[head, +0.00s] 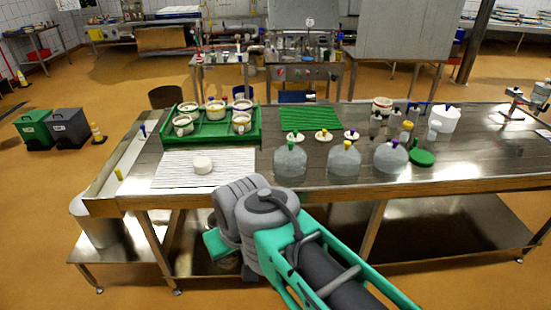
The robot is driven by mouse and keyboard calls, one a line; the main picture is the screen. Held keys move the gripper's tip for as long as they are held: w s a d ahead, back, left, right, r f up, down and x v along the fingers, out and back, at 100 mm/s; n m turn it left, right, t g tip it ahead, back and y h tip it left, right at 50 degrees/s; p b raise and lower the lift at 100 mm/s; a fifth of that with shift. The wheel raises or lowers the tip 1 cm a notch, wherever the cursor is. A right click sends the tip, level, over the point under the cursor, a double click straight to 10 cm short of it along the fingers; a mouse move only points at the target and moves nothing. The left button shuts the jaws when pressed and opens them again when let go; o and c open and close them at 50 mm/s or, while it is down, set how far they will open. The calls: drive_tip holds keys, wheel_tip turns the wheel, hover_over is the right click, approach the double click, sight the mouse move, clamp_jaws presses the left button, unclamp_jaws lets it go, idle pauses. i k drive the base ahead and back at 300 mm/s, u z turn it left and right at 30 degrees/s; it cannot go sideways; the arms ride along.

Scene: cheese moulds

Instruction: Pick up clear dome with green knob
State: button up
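Three clear domes stand in a row on the steel table (270,178). The left dome (290,163) has a small knob that looks green (290,144). The middle dome (345,163) has a yellow knob, and the right dome (391,160) has a dark blue or purple knob. The left dome stands upright near the table's front edge, clear of the middle one. My arm rises from the bottom right in front of the table, and its grey joint is below and left of the left dome. My gripper's fingers do not show.
A green tray (212,141) holds several white moulds. Small knobbed lids stand behind the domes by a green mat (322,119). A green disc (422,157) lies beside the right dome. The table's right front is clear.

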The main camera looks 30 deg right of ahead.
sight(290, 160)
drive_tip(key=u, duration=0.4)
drive_tip(key=i, duration=1.75)
drive_tip(key=z, duration=0.45)
